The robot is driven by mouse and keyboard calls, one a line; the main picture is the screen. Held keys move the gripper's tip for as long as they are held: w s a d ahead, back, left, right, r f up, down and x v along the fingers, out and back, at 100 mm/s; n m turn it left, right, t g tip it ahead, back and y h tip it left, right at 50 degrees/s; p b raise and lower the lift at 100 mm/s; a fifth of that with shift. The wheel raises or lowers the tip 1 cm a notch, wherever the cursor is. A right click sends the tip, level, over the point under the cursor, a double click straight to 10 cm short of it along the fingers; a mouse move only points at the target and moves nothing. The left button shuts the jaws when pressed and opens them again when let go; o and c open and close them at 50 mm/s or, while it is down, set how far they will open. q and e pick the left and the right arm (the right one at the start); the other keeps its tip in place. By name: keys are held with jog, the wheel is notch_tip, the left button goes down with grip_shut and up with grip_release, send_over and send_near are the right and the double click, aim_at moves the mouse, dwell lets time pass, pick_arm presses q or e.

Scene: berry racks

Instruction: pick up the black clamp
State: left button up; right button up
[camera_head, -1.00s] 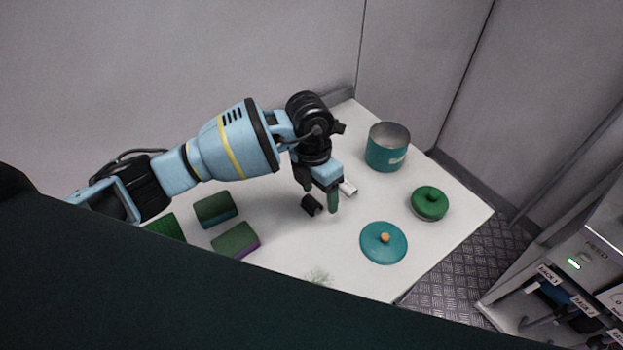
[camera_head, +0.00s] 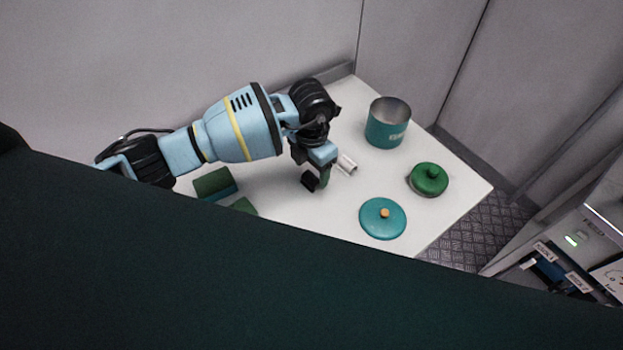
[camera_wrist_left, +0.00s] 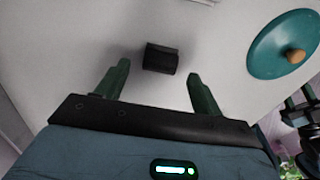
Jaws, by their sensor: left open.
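The black clamp (camera_head: 310,181) is a small dark block on the white table. It also shows in the left wrist view (camera_wrist_left: 161,59), just beyond the fingertips and between their lines. My left gripper (camera_head: 318,178) points down close beside the clamp. In the left wrist view its two green fingers (camera_wrist_left: 158,72) are apart with nothing between them. In the head view the near finger overlaps the clamp's right side, so I cannot tell there whether they touch.
A teal lid (camera_head: 383,219) with an orange knob, a green lid (camera_head: 428,180), a teal pot (camera_head: 387,124) and a small white piece (camera_head: 347,165) stand on the table (camera_head: 290,219). A green sponge (camera_head: 214,185) lies left. A dark surface covers the foreground.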

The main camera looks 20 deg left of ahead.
pick_arm(q)
jog(key=shift+f, duration=1.2)
jog(key=c, duration=1)
jog(key=shift+c, duration=0.2)
jog(key=shift+w+r, duration=0.1)
jog(key=shift+r, duration=0.4)
jog(key=r, duration=0.2)
jog(key=shift+s+d+r, duration=0.3)
jog(key=shift+d+r, duration=0.05)
jog(key=shift+d, duration=0.05)
jog(key=s+d, duration=0.2)
jog(key=d, duration=0.2)
jog(key=s+d+r, duration=0.1)
jog(key=s+d, duration=0.2)
jog(key=d, duration=0.1)
jog(key=s+d, duration=0.3)
jog(key=d, duration=0.1)
jog(key=shift+s+d+r+b, duration=0.15)
jog(key=shift+d+r+b, duration=0.05)
jog(key=shift+d+b, duration=0.15)
